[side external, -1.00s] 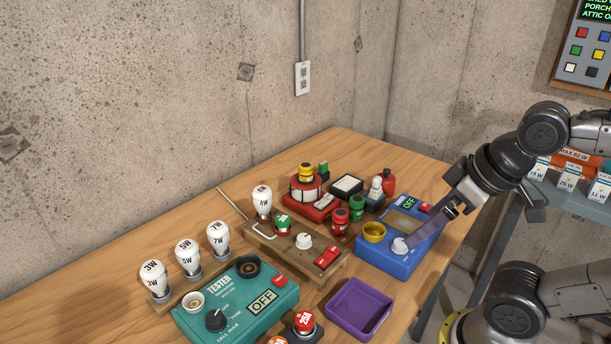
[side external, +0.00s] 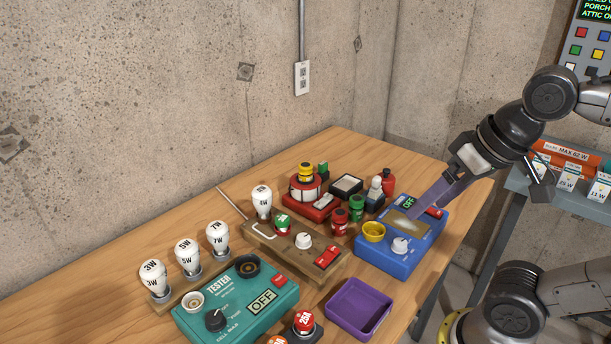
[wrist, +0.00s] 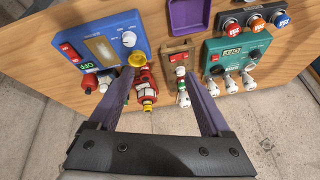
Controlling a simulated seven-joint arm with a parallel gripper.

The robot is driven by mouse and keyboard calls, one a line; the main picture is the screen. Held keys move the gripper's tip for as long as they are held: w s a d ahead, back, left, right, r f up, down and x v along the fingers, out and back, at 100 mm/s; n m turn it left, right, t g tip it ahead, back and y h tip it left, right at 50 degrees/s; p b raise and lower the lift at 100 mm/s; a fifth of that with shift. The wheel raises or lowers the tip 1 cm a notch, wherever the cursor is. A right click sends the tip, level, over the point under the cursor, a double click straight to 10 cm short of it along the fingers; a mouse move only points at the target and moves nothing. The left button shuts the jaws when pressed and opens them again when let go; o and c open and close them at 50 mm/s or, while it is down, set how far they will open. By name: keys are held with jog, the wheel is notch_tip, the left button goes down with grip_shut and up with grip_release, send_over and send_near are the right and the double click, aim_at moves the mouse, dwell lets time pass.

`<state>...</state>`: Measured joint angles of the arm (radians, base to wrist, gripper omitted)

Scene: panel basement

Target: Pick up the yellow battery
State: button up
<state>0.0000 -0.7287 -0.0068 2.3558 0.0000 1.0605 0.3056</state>
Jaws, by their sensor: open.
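A small yellow cylinder (side external: 306,172), which looks like the yellow battery, stands on top of a red-and-white round part of the red device (side external: 323,209), near the back of the bench. A yellow ring-shaped cup (side external: 374,231) sits on the blue box.
The blue box (side external: 390,262) with knob and display is under my gripper. Red and green cylinders (side external: 357,208) stand close to the red device. A wooden board (side external: 262,236) with a bulb, teal tester (side external: 270,318), purple tray (side external: 340,318) and several bulbs fill the left and front.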

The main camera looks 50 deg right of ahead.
jog(key=w+r+m, duration=0.5)
jog(key=w+r, duration=0.3)
jog(key=r, duration=0.3)
jog(key=w+d+r+m+g, duration=0.2)
jog(key=w+d+r+m, duration=0.15)
jog(key=w, duration=0.75)
jog(key=m+g, duration=0.3)
jog(key=m, duration=0.2)
send_over(305, 164)
notch_tip(305, 164, down, 14)
jog(key=shift+n, duration=0.25)
jog(key=f, duration=0.8)
jog(key=shift+w+d, duration=0.15)
jog(key=shift+w, duration=0.15)
jog(key=shift+s+f, duration=0.2)
jog(key=shift+f, duration=1.1)
jog(key=shift+s+f, duration=0.15)
jog(key=shift+f, duration=1.15)
grip_shut()
